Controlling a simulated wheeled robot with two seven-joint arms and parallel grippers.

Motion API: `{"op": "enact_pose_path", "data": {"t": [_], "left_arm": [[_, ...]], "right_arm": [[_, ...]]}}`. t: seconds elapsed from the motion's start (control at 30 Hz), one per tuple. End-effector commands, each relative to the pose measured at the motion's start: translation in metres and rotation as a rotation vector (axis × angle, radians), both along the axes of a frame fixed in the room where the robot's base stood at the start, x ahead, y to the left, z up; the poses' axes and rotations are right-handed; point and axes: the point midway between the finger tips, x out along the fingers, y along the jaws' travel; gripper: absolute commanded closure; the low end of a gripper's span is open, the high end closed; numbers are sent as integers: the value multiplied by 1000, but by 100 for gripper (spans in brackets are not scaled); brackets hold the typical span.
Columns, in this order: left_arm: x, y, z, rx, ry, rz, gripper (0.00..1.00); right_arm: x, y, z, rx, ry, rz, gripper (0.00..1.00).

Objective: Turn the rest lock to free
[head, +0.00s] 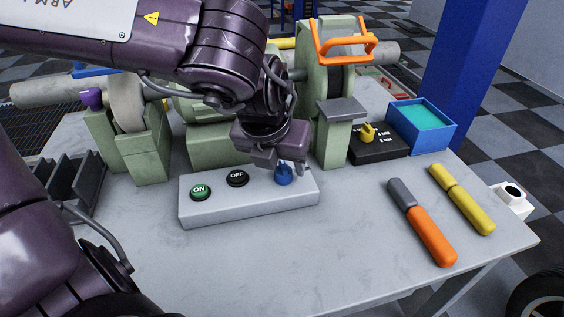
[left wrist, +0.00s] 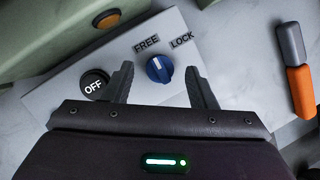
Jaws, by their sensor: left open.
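The rest lock is a round blue knob (left wrist: 160,70) on a grey control box (head: 245,207). In the left wrist view it sits below the printed words FREE (left wrist: 146,45) and LOCK (left wrist: 181,42). Its short white mark appears to lean up and left, toward FREE. My left gripper (left wrist: 159,67) is open, with one finger on each side of the knob and a gap at both sides. In the head view my left gripper (head: 287,168) is over the right end of the box, and the knob (head: 284,176) shows just below it. My right gripper is not in view.
The box also carries a green ON button (head: 200,192) and a black OFF button (head: 237,178). A green grinder (head: 335,140) stands behind. An orange-handled tool (head: 430,235) and a yellow tool (head: 465,205) lie at right. A blue bin (head: 425,138) stands at back right.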

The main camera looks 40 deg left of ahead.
Motion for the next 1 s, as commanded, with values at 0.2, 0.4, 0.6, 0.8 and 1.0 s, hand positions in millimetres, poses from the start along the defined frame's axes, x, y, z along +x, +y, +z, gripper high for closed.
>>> {"op": "enact_pose_path", "data": {"t": [0.2, 0.4, 0.6, 0.8, 1.0], "left_arm": [[-14, -2, 38, 0, -5, 1, 48], [-22, -4, 55, 0, -2, 1, 48], [-23, -4, 56, 1, -1, 1, 48], [-23, -4, 56, 1, -1, 1, 48], [-23, -4, 56, 1, -1, 1, 48]], "right_arm": [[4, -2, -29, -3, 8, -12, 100], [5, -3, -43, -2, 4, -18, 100], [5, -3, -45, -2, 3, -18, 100], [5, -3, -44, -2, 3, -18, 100], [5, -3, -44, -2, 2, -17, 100]]}}
